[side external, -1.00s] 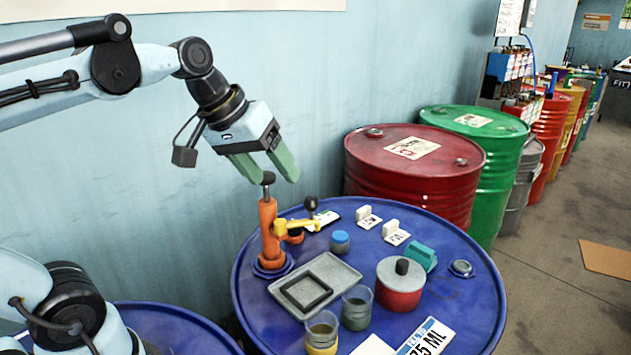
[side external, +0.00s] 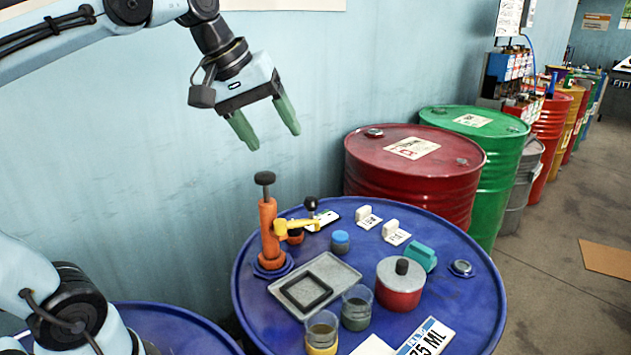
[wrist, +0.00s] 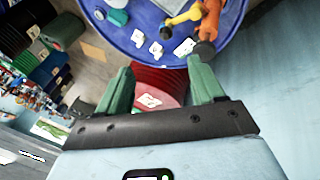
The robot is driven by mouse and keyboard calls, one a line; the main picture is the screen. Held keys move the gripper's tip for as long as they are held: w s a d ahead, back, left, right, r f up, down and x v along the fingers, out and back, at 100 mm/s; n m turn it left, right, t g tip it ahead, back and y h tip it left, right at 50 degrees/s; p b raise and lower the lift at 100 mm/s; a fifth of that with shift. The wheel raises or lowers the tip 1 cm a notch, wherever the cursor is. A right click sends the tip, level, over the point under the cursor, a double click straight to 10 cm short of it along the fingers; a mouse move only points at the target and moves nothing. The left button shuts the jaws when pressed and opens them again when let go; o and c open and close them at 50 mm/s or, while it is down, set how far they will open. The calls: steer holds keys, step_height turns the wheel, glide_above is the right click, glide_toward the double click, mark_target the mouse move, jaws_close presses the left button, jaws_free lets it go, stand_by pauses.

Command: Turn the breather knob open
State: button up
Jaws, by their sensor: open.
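The breather knob appears to be the dark round knob (side external: 264,178) on top of the orange pump post (side external: 269,230), which stands upright at the left of the blue drum top (side external: 455,318). A yellow spout (side external: 290,226) and a black-balled lever (side external: 311,204) are at its side. My gripper (side external: 273,139) is open and empty, above the knob and apart from it. In the wrist view my gripper's green fingers (wrist: 160,88) are spread, with the dark knob (wrist: 204,48) just past the right fingertip. Whether the knob is turned cannot be told.
On the drum top are a grey tray (side external: 338,268), two glass jars, a red pot (side external: 400,282), a teal block (side external: 422,257) and small white labels. A red drum (side external: 420,190) and green drum (side external: 485,160) stand behind. The air around the knob is clear.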

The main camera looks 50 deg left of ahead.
steer(key=w+a+n+g, duration=0.1)
steer(key=w+a+n, duration=0.45)
steer(key=n, duration=0.45)
steer(key=n+h, duration=0.2)
steer(key=n, duration=0.9)
glide_above(291, 220)
steer(key=s+a, duration=0.2)
steer(key=s, duration=0.2)
steer(key=f, duration=0.1)
steer(key=shift+m+g, duration=0.3)
steer(key=w+d+f, duration=0.1)
steer(key=f, duration=0.8)
steer(key=w+d+f, duration=0.1)
steer(key=f, duration=0.8)
steer(key=w+d+f, duration=0.1)
steer(key=f, duration=0.8)
steer(key=shift+w+f, duration=0.1)
steer(key=shift+w, duration=0.1)
steer(key=c, duration=1.1)
steer(key=shift+o, duration=0.2)
steer(key=shift+a, duration=0.1)
